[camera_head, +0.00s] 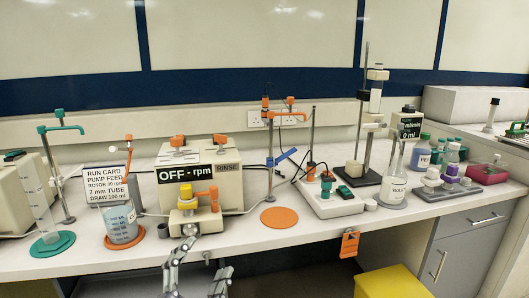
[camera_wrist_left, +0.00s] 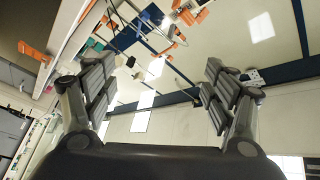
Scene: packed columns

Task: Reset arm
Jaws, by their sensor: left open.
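My left gripper (camera_head: 204,262) is low in the head view, in front of the bench's front edge and below the pump unit. Its two grey fingers stand apart. In the left wrist view the gripper (camera_wrist_left: 158,80) is open, with nothing between its fingers. Whether it touches the bench edge or the pump cannot be told. My right gripper is in neither view.
The white bench (camera_head: 330,228) carries a pump (camera_head: 195,212) marked OFF, a beaker (camera_head: 122,226) on an orange ring, a stirrer (camera_head: 330,200) and several bottles. An orange tag (camera_head: 349,244) hangs at the edge. A yellow bin (camera_head: 390,282) stands below.

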